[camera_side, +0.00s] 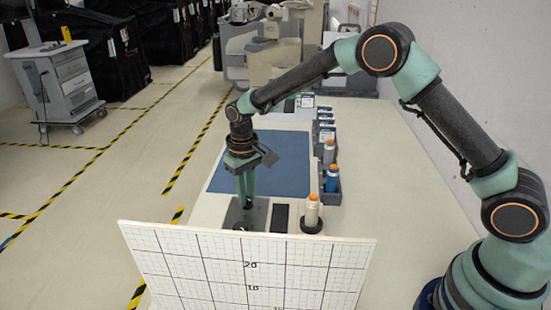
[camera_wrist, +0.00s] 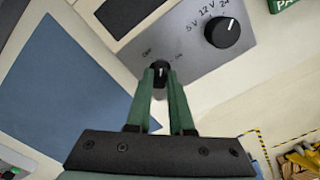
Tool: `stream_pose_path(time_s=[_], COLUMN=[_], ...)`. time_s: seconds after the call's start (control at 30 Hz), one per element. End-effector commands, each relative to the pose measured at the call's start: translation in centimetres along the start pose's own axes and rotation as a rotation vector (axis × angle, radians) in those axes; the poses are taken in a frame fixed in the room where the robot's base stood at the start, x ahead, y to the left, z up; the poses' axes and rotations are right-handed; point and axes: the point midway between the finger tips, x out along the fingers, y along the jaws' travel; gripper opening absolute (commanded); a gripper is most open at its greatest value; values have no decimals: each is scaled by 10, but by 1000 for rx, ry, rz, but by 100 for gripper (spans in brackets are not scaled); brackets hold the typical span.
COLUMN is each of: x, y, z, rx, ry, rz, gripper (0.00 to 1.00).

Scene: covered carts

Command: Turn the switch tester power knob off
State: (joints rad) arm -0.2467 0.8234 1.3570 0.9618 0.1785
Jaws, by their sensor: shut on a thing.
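The switch tester's grey panel (camera_wrist: 185,42) fills the upper middle of the wrist view; in the side view the tester (camera_side: 238,214) sits beyond the white grid board. Its small black power knob (camera_wrist: 160,68) has a white pointer mark, with OFF printed at upper left and ON at upper right. The mark looks roughly upward in the picture; its exact setting is hard to tell. My gripper (camera_wrist: 160,76) has its two green fingers shut on this knob, one on each side. In the side view my gripper (camera_side: 245,200) points down at the panel, and the knob is hidden.
A larger black voltage knob (camera_wrist: 222,32), marked 5V, 12V and 24, is right of the power knob. A blue mat (camera_side: 285,165) lies behind the tester. An orange-capped bottle (camera_side: 312,210) stands to its right. A white grid board (camera_side: 250,265) stands in front.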

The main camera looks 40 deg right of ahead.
Motion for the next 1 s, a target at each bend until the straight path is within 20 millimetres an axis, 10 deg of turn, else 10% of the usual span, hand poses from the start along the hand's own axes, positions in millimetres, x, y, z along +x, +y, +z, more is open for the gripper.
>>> stream_pose_path(time_s=[1.0], x=[-2], y=[0], z=[-1], rx=[-710], ry=[3], rz=[0], gripper=[0])
